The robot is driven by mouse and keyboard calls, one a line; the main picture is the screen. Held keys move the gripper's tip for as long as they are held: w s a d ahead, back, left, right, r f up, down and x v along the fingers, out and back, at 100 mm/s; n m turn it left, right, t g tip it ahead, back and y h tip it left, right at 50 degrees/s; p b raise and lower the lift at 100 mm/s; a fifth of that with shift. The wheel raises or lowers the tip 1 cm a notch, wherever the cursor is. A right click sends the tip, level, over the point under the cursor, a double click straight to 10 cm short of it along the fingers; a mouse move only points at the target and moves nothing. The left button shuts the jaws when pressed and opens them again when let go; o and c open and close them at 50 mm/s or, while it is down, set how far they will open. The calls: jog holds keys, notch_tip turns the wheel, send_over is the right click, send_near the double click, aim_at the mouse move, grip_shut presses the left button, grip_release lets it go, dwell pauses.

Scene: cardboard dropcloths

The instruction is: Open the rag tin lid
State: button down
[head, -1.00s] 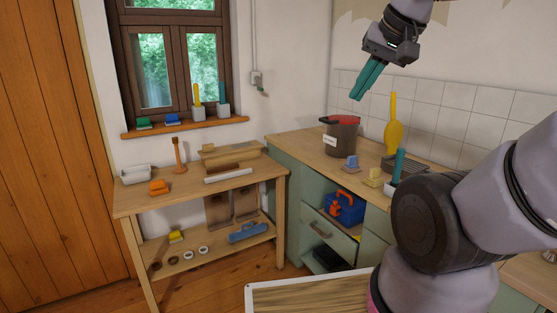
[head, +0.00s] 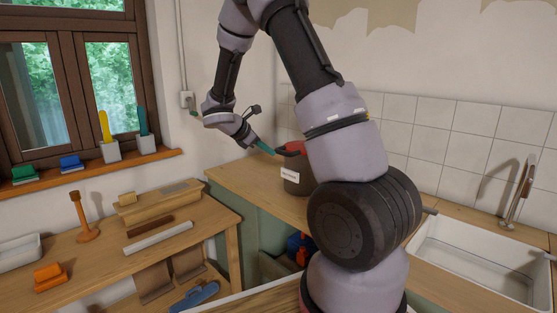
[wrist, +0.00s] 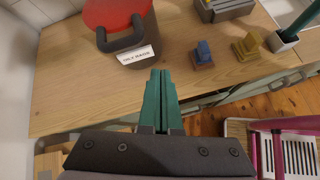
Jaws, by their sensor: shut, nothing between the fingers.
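The rag tin (head: 297,183) is a dark brown pot with a white label, standing on the wooden counter. Its red lid (head: 291,148) lies on top and looks closed. The arm hides the tin's right side in the head view. In the wrist view the tin (wrist: 150,29) is at the top, with its red lid (wrist: 112,12) and a dark loop handle (wrist: 122,42) facing me. My gripper (head: 268,149) has teal fingers, shut and empty, close to the lid's left side in the head view. In the wrist view my gripper (wrist: 160,73) appears apart from the tin, below its label.
A blue piece (wrist: 203,53) and a yellow piece (wrist: 245,47) stand on the counter right of the tin, near a grey box (wrist: 225,8). The workbench (head: 205,215) is at left and a white sink (head: 475,262) at right. Counter around my fingers is clear.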

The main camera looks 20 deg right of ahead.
jog(key=w+a+f+n+t+h, duration=0.1)
jog(key=w+f+n+t, duration=0.1)
jog(key=w+f+n, duration=0.35)
jog(key=s+x, duration=0.1)
jog(key=x, duration=0.9)
jog(key=shift+w+d+r+m, duration=0.1)
jog(key=shift+d+r+m, duration=0.15)
jog(key=shift+r, duration=0.7)
jog(key=shift+d+r+m, duration=0.15)
jog(key=shift+r+m, duration=0.05)
jog(key=shift+r, duration=0.8)
